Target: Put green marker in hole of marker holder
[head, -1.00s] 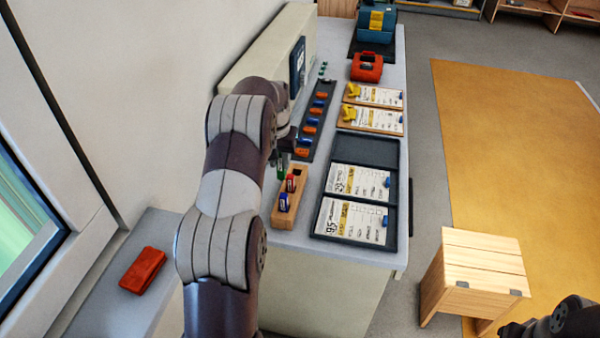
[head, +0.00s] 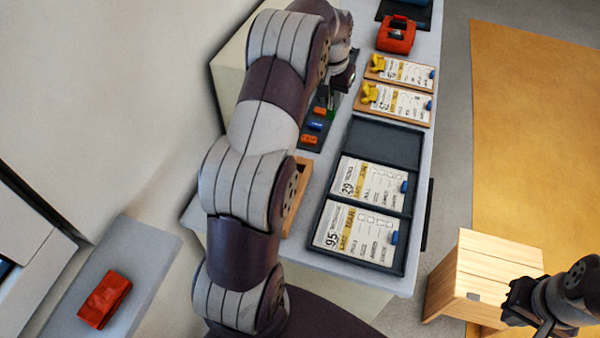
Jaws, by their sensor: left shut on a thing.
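The wooden marker holder (head: 297,205) is on the table, mostly hidden behind my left arm; only its right edge shows, so its holes and markers are hidden. My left gripper (head: 332,96) is over the dark marker rack, beyond the holder. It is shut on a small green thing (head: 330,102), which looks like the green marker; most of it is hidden. My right gripper (head: 511,303) is at the lower right, off the table by the wooden stool, and its fingers are too dark to read.
A dark rack (head: 306,143) with orange and blue markers lies beyond the holder. A dark tray (head: 402,263) with cards is to the right. Clipboards with yellow clips (head: 397,104) and a red case (head: 396,35) are further back. A red pouch (head: 104,299) lies on the left ledge.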

